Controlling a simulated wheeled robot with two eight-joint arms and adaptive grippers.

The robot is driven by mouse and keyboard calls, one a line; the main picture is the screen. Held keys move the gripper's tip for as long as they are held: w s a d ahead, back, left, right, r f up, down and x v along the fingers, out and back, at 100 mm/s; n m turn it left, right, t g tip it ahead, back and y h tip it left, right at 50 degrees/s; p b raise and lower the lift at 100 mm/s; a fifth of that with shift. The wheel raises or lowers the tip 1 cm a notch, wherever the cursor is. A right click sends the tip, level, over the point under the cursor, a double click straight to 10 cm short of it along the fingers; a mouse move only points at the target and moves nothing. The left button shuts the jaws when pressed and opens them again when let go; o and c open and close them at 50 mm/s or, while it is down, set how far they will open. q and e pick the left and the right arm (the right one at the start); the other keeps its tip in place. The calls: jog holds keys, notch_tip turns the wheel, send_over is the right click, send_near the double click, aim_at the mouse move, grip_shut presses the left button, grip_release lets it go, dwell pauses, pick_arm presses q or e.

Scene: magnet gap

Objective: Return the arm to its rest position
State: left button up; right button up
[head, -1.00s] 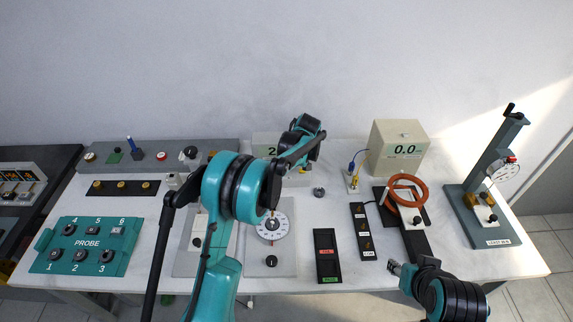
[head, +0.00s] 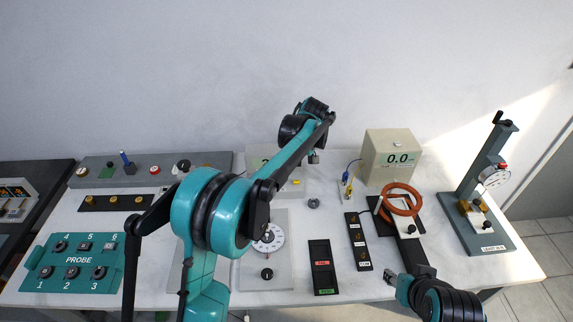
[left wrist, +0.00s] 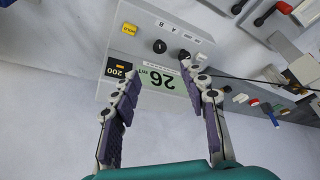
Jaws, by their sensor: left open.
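My left arm reaches up over the bench from the lower middle of the head view. Its gripper (head: 314,157) hangs at the far end, mostly hidden by the wrist. In the left wrist view the left gripper's two purple-padded fingers (left wrist: 160,85) are spread apart, with nothing between them. Behind them is a pale meter box (left wrist: 150,60) with knobs and an upside-down display reading 26 mT. My right gripper (head: 391,280) is low at the right in the head view, above the bench's front edge; its fingers are too small to judge.
A cream box reading 0.0 (head: 391,157), an orange ring (head: 402,199) and a tall gauge stand (head: 484,180) are on the right. A teal probe panel (head: 75,262) is on the left. A dial plate (head: 267,277) lies below my left forearm.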

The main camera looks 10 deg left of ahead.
dwell(0.4)
pick_arm(q)
jog(key=s+a+r+m+t+h, duration=0.1)
jog(key=s+r+m, duration=0.25)
jog(key=s, duration=0.45)
jog(key=s+a+r+m+t+h, duration=0.15)
jog(key=s+r, duration=0.25)
jog(key=s, duration=0.5)
jog(key=s+f+m+t, duration=0.1)
jog(key=s+f+m, duration=0.2)
jog(key=s, duration=0.5)
jog(key=s+f+m+t+h, duration=0.1)
jog(key=s+f+m, duration=0.1)
jog(key=s, duration=0.7)
jog(key=shift+d+f+m, duration=0.4)
jog(key=shift+f, duration=0.05)
